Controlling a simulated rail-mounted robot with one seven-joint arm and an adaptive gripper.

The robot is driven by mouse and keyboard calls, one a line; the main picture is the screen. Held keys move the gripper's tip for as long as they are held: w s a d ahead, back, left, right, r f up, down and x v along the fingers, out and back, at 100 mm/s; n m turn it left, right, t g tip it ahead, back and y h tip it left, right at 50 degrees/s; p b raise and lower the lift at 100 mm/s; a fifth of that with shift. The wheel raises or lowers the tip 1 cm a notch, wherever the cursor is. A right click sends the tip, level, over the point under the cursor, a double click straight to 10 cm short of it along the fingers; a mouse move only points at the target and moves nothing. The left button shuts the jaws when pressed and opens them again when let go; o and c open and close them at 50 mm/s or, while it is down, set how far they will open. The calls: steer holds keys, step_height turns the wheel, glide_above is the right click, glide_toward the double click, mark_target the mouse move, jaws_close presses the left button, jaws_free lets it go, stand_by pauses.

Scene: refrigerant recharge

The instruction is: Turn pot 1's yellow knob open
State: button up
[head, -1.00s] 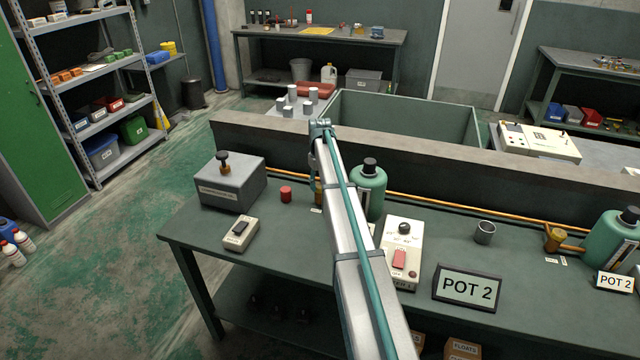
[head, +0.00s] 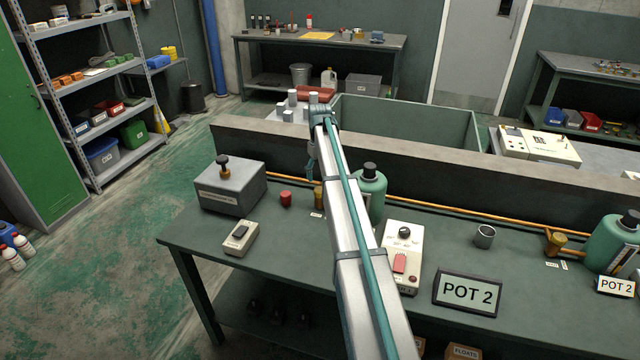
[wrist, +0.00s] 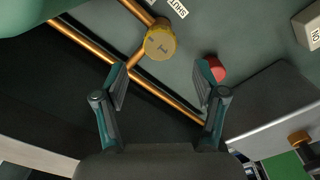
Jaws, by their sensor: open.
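Pot 1's yellow knob (wrist: 160,42), marked 1, sits on a copper pipe in the wrist view. In the head view the knob (head: 319,197) is partly hidden by my arm. The green pot (head: 371,187) beside it is also partly covered by my arm. My gripper (wrist: 162,77) is open, its two fingers apart and empty. In the wrist view the knob lies just beyond the fingertips, near the middle of the gap. A SHUT label (wrist: 174,6) lies beyond the knob.
A red cap-like piece (wrist: 216,68) is close to the right finger; it also shows in the head view (head: 286,199). A copper pipe (wrist: 172,101) runs between the fingers. A grey box (head: 231,188) and a switch box (head: 241,238) stand to the left on the bench.

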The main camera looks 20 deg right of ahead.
mark_target(320, 189)
step_height(320, 189, up, 6)
steer(key=shift+f, duration=0.15)
stand_by(0.5)
